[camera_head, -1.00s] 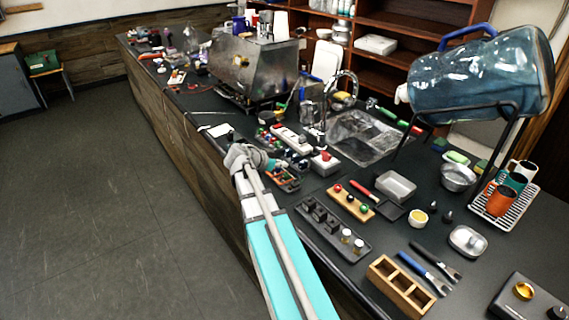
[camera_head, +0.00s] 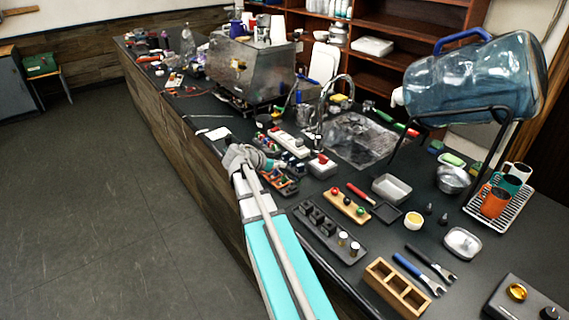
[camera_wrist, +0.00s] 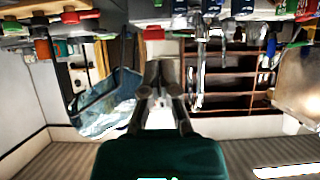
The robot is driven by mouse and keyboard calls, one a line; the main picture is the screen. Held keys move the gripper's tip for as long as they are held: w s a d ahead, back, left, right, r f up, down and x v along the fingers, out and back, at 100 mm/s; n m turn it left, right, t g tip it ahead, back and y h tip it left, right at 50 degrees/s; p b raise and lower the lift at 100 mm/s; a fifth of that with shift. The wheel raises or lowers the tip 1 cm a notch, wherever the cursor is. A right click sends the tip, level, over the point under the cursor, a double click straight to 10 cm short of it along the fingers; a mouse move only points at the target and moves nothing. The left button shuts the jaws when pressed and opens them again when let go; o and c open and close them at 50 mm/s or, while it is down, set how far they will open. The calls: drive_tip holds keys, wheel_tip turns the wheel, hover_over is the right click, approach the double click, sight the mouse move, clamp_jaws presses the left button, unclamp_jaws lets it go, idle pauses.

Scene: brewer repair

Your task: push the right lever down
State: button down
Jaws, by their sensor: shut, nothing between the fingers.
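My gripper (camera_head: 262,160) is low at the front edge of the dark counter, next to a tray of small coloured parts (camera_head: 278,180). In the wrist view my gripper (camera_wrist: 160,92) shows its fingers together with nothing between them. The metal brewer (camera_head: 250,70) stands farther back on the counter, well apart from my gripper. I cannot make out the right lever for certain in either view. The wrist view is upside down, with small coloured parts along its top edge.
A white strip with buttons (camera_head: 290,142) and a red-button box (camera_head: 322,166) lie just beyond my gripper. A sink (camera_head: 355,138) and a large water bottle (camera_head: 475,82) on a stand are at the right. The floor (camera_head: 90,200) at the left is clear.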

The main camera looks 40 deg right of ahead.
drive_tip(key=shift+r, duration=0.1)
wheel_tip(320, 180, up, 4)
drive_tip(key=p, duration=0.4)
drive_tip(key=a+f+b, duration=0.3)
drive_tip(key=a, duration=0.6)
drive_tip(key=shift+w+a+f, duration=0.2)
drive_tip(key=shift+w+f, duration=0.05)
drive_tip(key=shift+f, duration=0.05)
idle(0.4)
drive_tip(key=s+a+f+n+y, duration=0.3)
drive_tip(key=a+n, duration=0.3)
drive_tip(key=a, duration=0.2)
drive_tip(key=s+a+f+n+y, duration=0.3)
drive_tip(key=a+n+y, duration=0.2)
drive_tip(key=a, duration=0.4)
drive_tip(key=s+a+f+n+y, duration=0.3)
drive_tip(key=a+n+y, duration=0.1)
drive_tip(key=a+n, duration=0.3)
drive_tip(key=shift+s+a+n+t, duration=0.3)
drive_tip(key=shift+s+a, duration=0.05)
drive_tip(key=shift+a, duration=0.8)
